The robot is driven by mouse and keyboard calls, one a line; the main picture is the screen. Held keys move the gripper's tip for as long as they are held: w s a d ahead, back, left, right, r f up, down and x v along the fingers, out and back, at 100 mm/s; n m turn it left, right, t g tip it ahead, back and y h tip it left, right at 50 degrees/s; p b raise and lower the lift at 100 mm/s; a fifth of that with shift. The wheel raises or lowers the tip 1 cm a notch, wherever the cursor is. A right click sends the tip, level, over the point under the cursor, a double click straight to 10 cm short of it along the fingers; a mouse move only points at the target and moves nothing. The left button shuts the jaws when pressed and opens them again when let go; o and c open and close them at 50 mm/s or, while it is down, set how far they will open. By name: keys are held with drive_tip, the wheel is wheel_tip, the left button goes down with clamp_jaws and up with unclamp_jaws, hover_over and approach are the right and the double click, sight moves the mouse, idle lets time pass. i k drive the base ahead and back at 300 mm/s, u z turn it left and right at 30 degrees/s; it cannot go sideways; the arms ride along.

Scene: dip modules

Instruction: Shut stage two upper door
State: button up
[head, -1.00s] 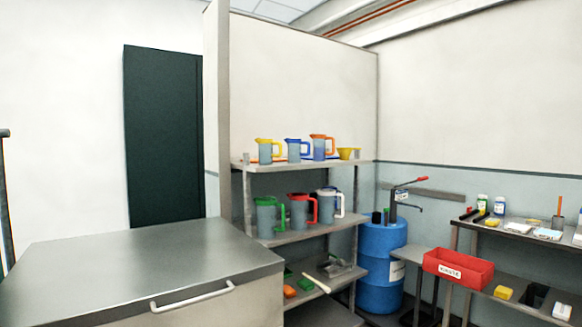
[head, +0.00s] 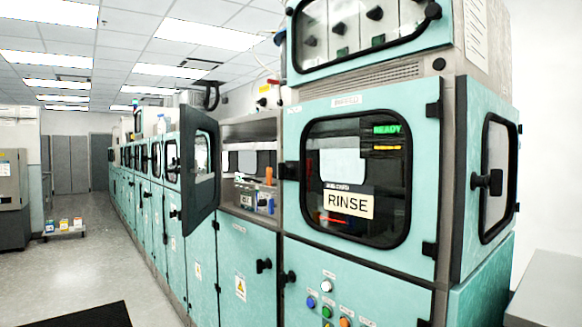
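An upper door (head: 201,168) stands open in the head view. It is a dark-framed door with a window, swung out towards the aisle on its left side. The opening behind it (head: 247,135) shows a light interior with an orange item, a blue item and small labels inside. No readable mark shows that this is stage two. The lower door (head: 243,270) beneath it is teal, with a black handle and a yellow warning sign, and looks closed. My gripper is not in view.
A teal module with a RINSE sign (head: 349,204) stands close at right, its windowed door closed. A row of similar modules runs back along the left of it. Grey floor (head: 105,245) is open in the aisle; a dark mat (head: 85,316) lies in front. A low cart (head: 65,227) stands further back.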

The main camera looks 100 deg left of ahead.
sight(200, 198)
drive_tip(key=u, duration=0.05)
drive_tip(key=k, duration=1.75)
drive_tip(key=u, duration=3.25)
drive_tip(key=k, duration=0.5)
drive_tip(key=u, duration=0.8)
drive_tip(key=i, duration=0.8)
